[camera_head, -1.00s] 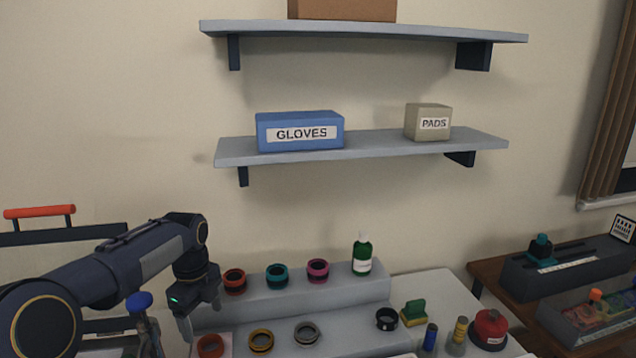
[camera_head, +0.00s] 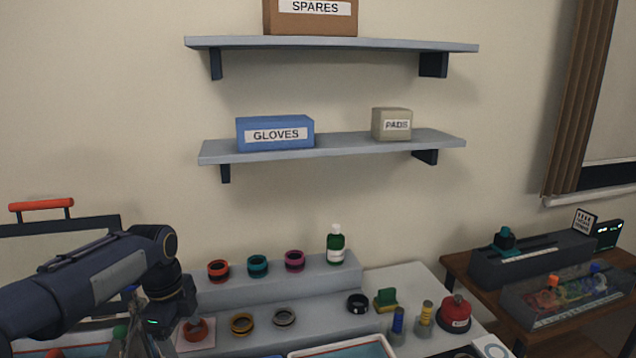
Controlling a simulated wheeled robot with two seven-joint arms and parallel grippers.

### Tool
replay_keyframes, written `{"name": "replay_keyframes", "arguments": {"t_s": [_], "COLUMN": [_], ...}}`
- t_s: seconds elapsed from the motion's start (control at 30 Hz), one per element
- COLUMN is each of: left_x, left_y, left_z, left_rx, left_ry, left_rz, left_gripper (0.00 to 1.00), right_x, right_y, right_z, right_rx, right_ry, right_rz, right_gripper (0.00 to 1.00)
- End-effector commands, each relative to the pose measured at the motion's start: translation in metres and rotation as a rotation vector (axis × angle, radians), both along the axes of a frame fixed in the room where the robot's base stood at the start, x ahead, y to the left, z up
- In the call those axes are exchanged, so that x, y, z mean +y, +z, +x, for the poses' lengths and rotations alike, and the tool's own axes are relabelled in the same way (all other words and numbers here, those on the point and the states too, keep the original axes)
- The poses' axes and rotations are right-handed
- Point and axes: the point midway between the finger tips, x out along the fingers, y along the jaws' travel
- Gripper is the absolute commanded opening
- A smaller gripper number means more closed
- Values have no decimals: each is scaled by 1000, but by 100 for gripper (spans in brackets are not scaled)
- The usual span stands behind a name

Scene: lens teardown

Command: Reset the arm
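My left arm comes in from the left, and its gripper (camera_head: 170,328) points down at the left end of the grey stepped stand (camera_head: 310,284). Its fingers are small and dark here, and I cannot tell how far apart they are. A red-orange ring (camera_head: 196,330) lies close beside the gripper on the lower step. Red, teal and magenta rings stand on the upper step beside a green bottle (camera_head: 336,246). My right gripper is not in view.
A black ring (camera_head: 357,303), a green-and-yellow block (camera_head: 386,300), small cylinders and a red round container (camera_head: 454,314) stand on the right of the white table. A brown side table (camera_head: 460,262) holds a dark rack and a clear bin. Wall shelves (camera_head: 330,148) hang above.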

Motion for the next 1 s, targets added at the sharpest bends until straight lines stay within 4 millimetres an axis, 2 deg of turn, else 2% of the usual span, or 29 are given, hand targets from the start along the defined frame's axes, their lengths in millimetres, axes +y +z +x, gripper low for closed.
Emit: {"name": "replay_keyframes", "arguments": {"t_s": [0.27,0.37,0.47,0.6,0.7,0.83,1.0], "left_x": [1,-2,-9,-24,-38,-51,-59], "left_y": [24,32,35,27,14,-4,-15], "left_z": [-57,-88,-130,-193,-228,-256,-270], "left_rx": [-51,-71,-82,-73,-45,-5,30], "left_ry": [337,517,758,1142,1377,1597,1724], "left_rz": [-101,-164,-255,-415,-524,-630,-691], "left_gripper": [77,77,77,77,77,77,77], "right_x": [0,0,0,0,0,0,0], "right_y": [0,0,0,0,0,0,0], "right_z": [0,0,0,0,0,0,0], "right_rx": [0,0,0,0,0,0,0], "right_ry": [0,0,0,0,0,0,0], "right_rz": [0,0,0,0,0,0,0], "right_gripper": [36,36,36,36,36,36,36]}}
